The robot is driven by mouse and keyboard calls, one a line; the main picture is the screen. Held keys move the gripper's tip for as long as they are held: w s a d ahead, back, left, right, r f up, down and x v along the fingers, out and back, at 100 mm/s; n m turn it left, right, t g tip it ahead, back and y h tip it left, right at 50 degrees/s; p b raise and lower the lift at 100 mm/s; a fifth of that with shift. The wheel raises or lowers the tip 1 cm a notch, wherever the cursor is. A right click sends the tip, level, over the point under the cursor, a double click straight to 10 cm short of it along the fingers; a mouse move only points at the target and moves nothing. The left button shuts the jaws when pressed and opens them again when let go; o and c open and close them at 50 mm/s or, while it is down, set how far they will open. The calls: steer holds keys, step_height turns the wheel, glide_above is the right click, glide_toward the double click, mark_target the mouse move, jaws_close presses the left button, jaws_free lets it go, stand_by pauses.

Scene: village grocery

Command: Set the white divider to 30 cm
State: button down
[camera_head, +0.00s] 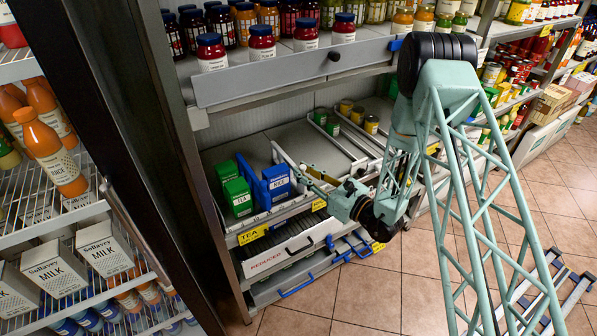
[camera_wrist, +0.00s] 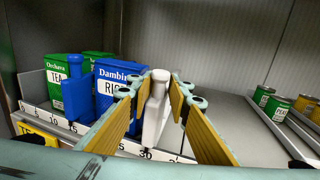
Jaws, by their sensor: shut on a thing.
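The white divider (camera_wrist: 154,112) stands upright at the shelf front in the wrist view. My gripper (camera_wrist: 155,88) is shut on its upright front knob, one finger on each side. In the head view my gripper (camera_head: 304,174) is at the shelf's front edge. The scale strip (camera_wrist: 58,124) runs along that edge. Its 30 mark (camera_wrist: 146,154) is close below the divider's foot, partly crowded by my fingers. Exact alignment cannot be told. A blue divider (camera_wrist: 77,101) stands farther left near the 15 mark.
Green tea boxes (camera_wrist: 60,72) and a blue rice box (camera_wrist: 113,85) stand left of the white divider. The shelf between is bare. A shelf with red jars (camera_head: 262,45) hangs above.

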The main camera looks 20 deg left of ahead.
steer(key=shift+s+a, duration=0.15)
steer(key=c, duration=2.7)
jaws_free()
steer(key=shift+v, duration=6)
steer(key=shift+r, duration=0.15)
